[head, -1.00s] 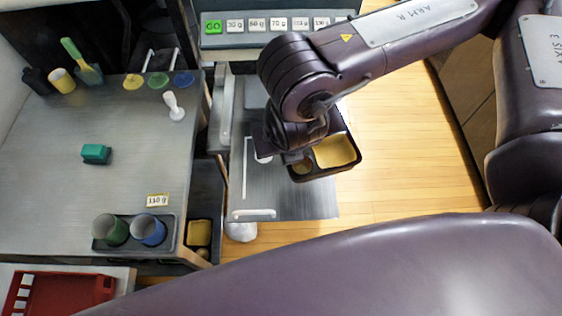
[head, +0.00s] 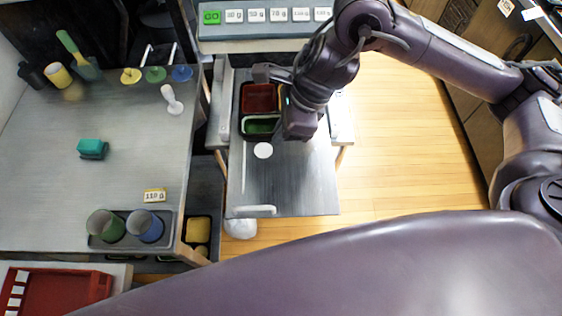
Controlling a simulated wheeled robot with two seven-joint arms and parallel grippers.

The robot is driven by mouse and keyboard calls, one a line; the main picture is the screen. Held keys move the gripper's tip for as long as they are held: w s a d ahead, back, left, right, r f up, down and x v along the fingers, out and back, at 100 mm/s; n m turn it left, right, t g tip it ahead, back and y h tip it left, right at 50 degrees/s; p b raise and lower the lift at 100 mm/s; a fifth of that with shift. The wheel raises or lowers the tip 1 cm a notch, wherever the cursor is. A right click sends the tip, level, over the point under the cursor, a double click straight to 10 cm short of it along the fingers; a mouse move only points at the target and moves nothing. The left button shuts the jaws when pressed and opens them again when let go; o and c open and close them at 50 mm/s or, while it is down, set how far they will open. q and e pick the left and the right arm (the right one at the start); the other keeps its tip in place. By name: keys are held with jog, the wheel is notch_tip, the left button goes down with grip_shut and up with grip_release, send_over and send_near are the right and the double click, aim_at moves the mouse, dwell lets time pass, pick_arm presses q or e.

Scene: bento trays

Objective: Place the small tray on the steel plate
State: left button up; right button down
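The small dark tray (head: 243,124) is at the back of the grey metal-topped stand, below the button panel. It shows a red compartment, a green one and a sliver of yellow at its right. My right gripper (head: 276,92) is at the tray's right side, and the wrist hides that part. I cannot tell if its fingers are closed on the tray wall or if the tray rests fully. The brushed steel surface (head: 290,185) is bare in front, with a white disc (head: 263,150) on it. No separate steel plate shows clearly. My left gripper is out of view.
A button panel (head: 265,33) stands behind the stand. A red crate (head: 60,288) is at lower left.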

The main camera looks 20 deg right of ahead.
notch_tip(320, 180, down, 15)
jog(key=shift+r, duration=0.2)
jog(key=shift+f, duration=2.4)
jog(key=c, duration=1.6)
grip_release()
jog(key=shift+c, duration=0.2)
jog(key=shift+r, duration=0.1)
jog(key=b+v, duration=0.1)
jog(key=v, duration=1.1)
jog(key=shift+s, duration=0.15)
